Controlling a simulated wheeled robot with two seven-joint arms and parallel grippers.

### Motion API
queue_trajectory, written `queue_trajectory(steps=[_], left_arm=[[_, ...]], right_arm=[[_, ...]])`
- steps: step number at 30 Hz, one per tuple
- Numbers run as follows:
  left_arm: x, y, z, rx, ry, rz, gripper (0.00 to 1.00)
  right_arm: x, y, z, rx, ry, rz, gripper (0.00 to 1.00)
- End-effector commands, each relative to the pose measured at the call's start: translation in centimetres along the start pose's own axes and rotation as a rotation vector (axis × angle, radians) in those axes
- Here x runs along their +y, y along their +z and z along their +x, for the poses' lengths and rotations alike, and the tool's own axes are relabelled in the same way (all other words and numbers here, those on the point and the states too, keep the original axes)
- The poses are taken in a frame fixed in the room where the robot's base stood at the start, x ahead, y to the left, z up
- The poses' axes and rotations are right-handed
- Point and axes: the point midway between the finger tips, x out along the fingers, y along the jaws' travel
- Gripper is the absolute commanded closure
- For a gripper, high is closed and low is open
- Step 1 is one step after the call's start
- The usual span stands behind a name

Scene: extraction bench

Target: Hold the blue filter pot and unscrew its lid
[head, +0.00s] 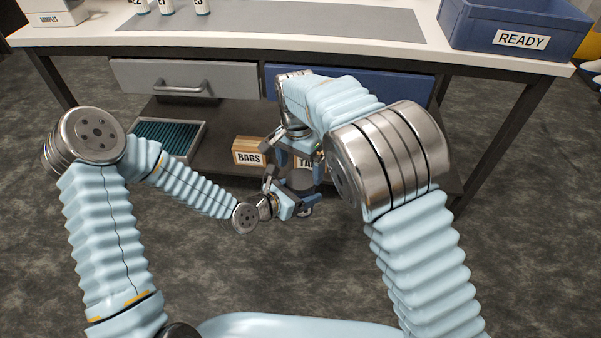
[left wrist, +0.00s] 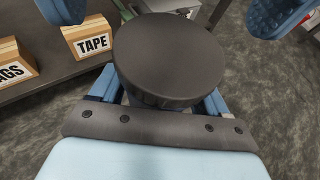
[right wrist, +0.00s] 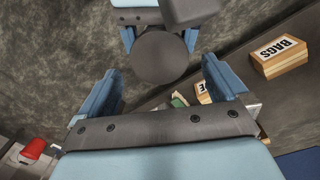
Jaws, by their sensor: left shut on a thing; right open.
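The filter pot's dark, round, ribbed lid (head: 300,180) faces up below the bench front. It fills the middle of the left wrist view (left wrist: 168,55) and shows as a dark disc in the right wrist view (right wrist: 160,58). My left gripper (head: 298,203) is shut on the pot's body, one finger on each side under the lid. The lid and fingers hide most of the blue body. My right gripper (head: 300,157) is above the lid, pointing down, its fingers (right wrist: 160,88) open wide, apart from the lid. The pot looks upright.
A box marked BAGS (head: 249,151) and a TAPE box (left wrist: 88,37) stand on the lower shelf beside a ribbed tray (head: 170,138). The bench has a grey drawer (head: 165,78) and a blue drawer (head: 400,84). A blue READY bin (head: 515,30) is on top. Floor around the pot is clear.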

Motion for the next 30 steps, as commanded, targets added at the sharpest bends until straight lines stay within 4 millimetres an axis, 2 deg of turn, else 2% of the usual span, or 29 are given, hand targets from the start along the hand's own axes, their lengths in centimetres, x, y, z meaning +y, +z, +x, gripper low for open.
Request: queue_trajectory(steps=[1, 3, 4, 8, 11, 14, 24, 30], left_arm=[[0.0, 0.0, 0.0, -0.001, 0.0, 0.0, 1.0], [0.0, 0.0, 0.0, -0.001, 0.0, 0.0, 1.0], [0.0, 0.0, 0.0, -0.001, 0.0, 0.0, 1.0], [0.0, 0.0, 0.0, -0.001, 0.0, 0.0, 1.0], [0.0, 0.0, 0.0, -0.001, 0.0, 0.0, 1.0], [0.0, 0.0, 0.0, -0.001, 0.0, 0.0, 1.0], [0.0, 0.0, 0.0, -0.001, 0.0, 0.0, 1.0], [0.0, 0.0, 0.0, -0.001, 0.0, 0.0, 1.0]], right_arm=[[0.0, 0.0, -0.3, 0.0, -0.001, 0.0, 0.0], [0.0, 0.0, -0.8, 0.001, 0.0, -0.005, 0.09], [0.0, 0.0, -1.2, 0.002, 0.0, -0.015, 0.11], [0.0, 0.0, -3.5, 0.004, 0.0, -0.087, 0.11], [0.1, 0.0, -4.0, 0.0, 0.002, -0.114, 0.11], [0.1, 0.0, -3.1, -0.001, 0.003, -0.115, 0.11], [0.1, 0.0, 2.3, -0.001, 0.003, -0.115, 0.11], [0.1, 0.0, 3.7, 0.0, 0.001, -0.114, 0.11]])
